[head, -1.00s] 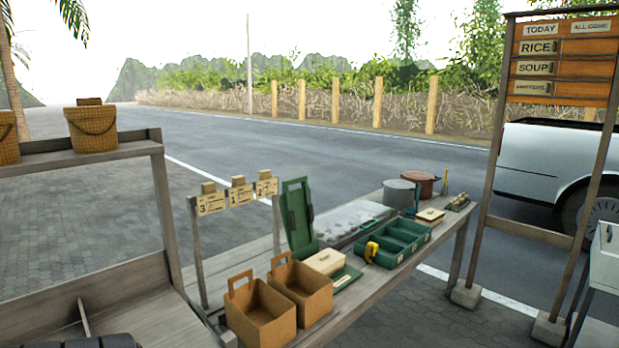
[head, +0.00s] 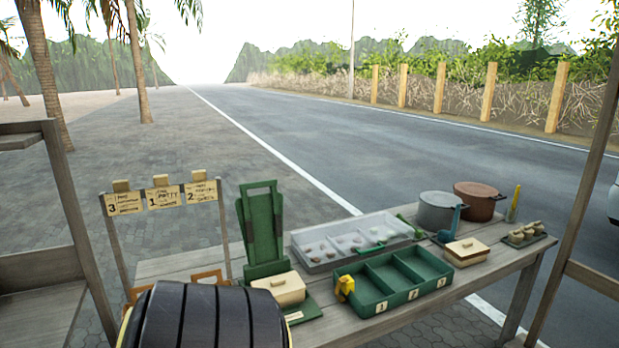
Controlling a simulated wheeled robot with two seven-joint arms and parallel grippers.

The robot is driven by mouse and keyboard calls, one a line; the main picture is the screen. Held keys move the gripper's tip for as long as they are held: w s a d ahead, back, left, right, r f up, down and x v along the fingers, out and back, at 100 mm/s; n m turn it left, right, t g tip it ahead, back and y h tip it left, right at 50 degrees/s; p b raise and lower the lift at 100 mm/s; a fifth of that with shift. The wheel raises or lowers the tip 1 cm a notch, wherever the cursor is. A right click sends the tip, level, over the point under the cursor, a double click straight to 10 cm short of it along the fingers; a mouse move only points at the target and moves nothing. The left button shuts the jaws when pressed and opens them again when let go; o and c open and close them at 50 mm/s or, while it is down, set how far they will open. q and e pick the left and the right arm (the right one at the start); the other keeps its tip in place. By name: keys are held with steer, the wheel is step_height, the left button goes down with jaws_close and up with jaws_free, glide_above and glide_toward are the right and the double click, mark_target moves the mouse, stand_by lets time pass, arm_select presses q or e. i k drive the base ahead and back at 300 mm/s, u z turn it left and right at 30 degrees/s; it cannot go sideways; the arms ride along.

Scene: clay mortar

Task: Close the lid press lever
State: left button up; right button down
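The lid press is most likely the tall green stand (head: 262,228) on the table, left of centre in the head view. It has an upright plate with a slotted, handle-like top and a green foot. Its upper part stands up and leans back slightly; I cannot clearly tell the lever from the frame. A cream lidded box (head: 280,289) sits just in front of it, on a green mat (head: 304,309) with a label. A dark ribbed part of my own body covers the bottom left. Neither gripper is in view.
On the table (head: 405,318) are a green divided tray (head: 391,282) with a yellow item (head: 345,287), a clear-lidded case (head: 350,240), a grey pot (head: 438,211), a brown pot (head: 475,201) and a wooden box (head: 466,251). Numbered cards (head: 162,196) hang left of the press.

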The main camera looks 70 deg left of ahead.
mark_target(260, 217)
steer(key=i, duration=1.85)
steer(key=u, duration=3.65)
